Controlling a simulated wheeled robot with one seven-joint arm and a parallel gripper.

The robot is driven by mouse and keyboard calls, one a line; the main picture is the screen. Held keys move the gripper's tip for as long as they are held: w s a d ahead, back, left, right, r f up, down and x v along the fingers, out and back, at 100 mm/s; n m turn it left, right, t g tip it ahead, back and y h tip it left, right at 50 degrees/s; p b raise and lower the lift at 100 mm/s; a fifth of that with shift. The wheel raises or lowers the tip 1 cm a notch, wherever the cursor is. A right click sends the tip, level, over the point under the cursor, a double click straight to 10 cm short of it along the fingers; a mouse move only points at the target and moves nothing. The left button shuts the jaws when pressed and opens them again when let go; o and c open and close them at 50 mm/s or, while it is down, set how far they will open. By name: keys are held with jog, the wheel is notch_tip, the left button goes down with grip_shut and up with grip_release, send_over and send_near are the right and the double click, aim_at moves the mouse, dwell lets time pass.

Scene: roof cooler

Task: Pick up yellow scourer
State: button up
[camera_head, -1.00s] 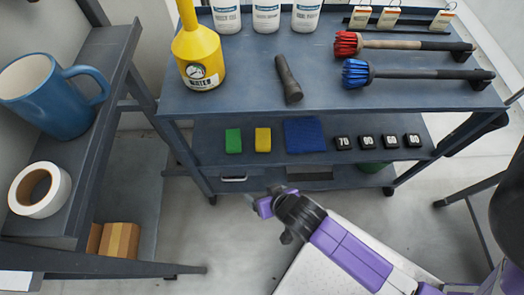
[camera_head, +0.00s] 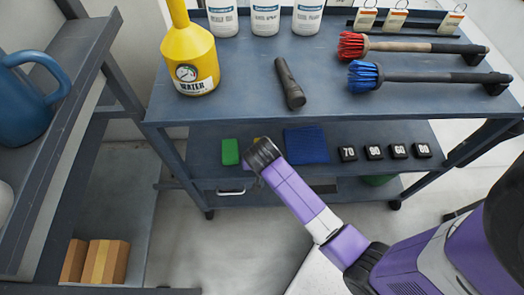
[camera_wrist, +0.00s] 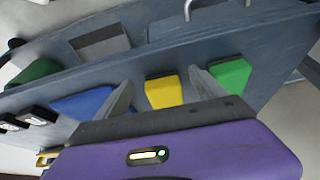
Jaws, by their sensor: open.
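The yellow scourer (camera_wrist: 164,91) lies on the middle shelf, between the green scourer (camera_wrist: 230,74) and the blue cloth (camera_wrist: 84,103) in the wrist view. In the head view my wrist hides most of it, and only a small yellow edge (camera_head: 258,139) shows. My gripper (camera_wrist: 160,88) is open and empty in the wrist view, its two fingers on either side of the yellow scourer in the picture. Its fingertips are hidden in the head view, where the wrist is over the shelf's front edge. I cannot tell how far the fingers are from the scourer.
The cart's top shelf (camera_head: 235,100) overhangs the middle shelf. Several black numbered blocks (camera_head: 374,152) sit right of the blue cloth. A side rack (camera_head: 60,100) stands at left.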

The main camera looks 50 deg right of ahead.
jog(key=w+d, duration=0.1)
jog(key=d, duration=0.1)
jog(key=w+d, duration=0.2)
jog(key=shift+d+b, duration=0.1)
jog(key=shift+b, duration=0.3)
jog(key=shift+f, duration=0.55)
jog(key=c, duration=1.4)
jog(key=shift+c, duration=0.2)
jog(key=shift+s+a+r, duration=0.25)
jog(key=shift+a+r, duration=0.15)
jog(key=shift+r, duration=0.15)
jog(key=s+a+r+p, duration=0.3)
jog(key=s+a+r, duration=0.4)
jog(key=a, duration=0.3)
jog(key=shift+s+a, duration=0.25)
jog(key=shift+s, duration=0.05)
